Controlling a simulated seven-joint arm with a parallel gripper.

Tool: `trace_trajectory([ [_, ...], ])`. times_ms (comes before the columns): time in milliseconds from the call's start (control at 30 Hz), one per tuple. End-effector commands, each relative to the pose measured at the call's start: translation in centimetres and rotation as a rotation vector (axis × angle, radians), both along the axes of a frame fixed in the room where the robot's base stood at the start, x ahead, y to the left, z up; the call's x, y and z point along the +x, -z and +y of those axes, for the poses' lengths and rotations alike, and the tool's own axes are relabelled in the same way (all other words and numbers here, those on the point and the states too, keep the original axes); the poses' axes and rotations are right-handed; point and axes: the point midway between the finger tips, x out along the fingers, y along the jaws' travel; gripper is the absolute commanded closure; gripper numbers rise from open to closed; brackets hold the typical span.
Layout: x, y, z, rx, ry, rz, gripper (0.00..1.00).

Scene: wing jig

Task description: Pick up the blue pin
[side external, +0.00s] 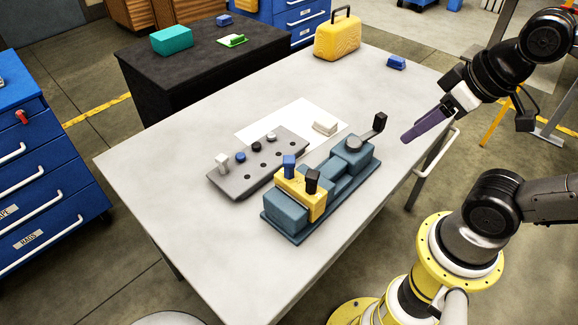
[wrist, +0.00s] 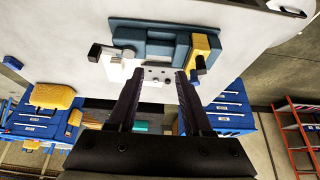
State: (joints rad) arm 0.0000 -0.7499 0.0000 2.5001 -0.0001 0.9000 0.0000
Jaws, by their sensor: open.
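The blue pin (side external: 240,157) stands in a grey plate (side external: 268,172) with several holes, between a white pin (side external: 222,162) and a black pin (side external: 256,147). A grey pin (side external: 271,137) is at the far end of that row. In the wrist view the plate (wrist: 158,76) shows partly between the fingers, and I cannot make out the blue pin there. My gripper (side external: 406,137) is high at the right, well apart from the plate. Its two dark purple fingers (wrist: 159,73) are spread apart with nothing held between them.
A teal jig (side external: 285,217) with a yellow clamp (side external: 290,192), blue and black knobs and a raised black handle (side external: 380,122) lies between plate and gripper. A white block (side external: 325,127) lies on a white sheet behind. A yellow case (side external: 338,38) stands farther back. The table's left front is clear.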

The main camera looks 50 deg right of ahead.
Motion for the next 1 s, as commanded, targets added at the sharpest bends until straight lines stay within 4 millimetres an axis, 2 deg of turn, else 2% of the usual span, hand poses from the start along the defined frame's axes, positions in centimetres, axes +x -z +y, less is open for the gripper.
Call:
trace_trajectory([
  [467,0.0,0.0,0.0,0.0,0.0,0.0,0.5],
  [600,0.0,0.0,0.0,0.0,0.0,0.0,0.32],
  [867,0.0,-0.01,0.0,-0.001,-0.003,0.0,0.32],
  [1000,0.22,-0.3,0.18,-0.033,-0.078,-0.011,0.32],
])
